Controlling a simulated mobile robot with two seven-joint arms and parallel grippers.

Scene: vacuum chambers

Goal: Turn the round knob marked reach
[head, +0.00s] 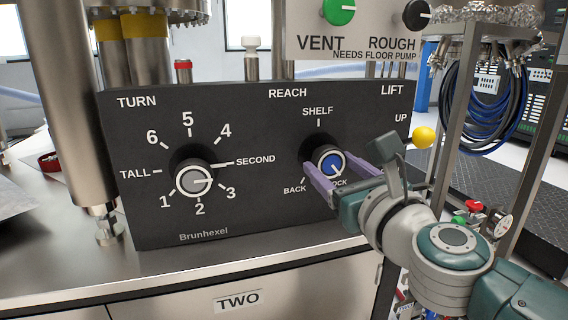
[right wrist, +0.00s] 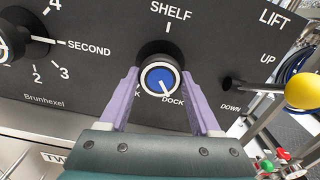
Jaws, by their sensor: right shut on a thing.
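The reach knob (head: 329,162) is round, with a blue face and a pale rim, on the black panel under the words REACH and SHELF. Its white pointer line points down and right, toward DOCK. My right gripper (head: 326,160) comes from the lower right, its purple fingers on either side of the knob and shut on it. The right wrist view shows the knob (right wrist: 160,80) between the two fingers, with BACK mostly hidden by the left finger. My left gripper is not in view.
The turn knob (head: 194,180) is to the left, its pointer near SECOND. A lift lever with a yellow ball (head: 424,137) stands close to the right of my wrist. A VENT and ROUGH panel (head: 365,42) hangs above. A steel column (head: 72,100) stands at the left.

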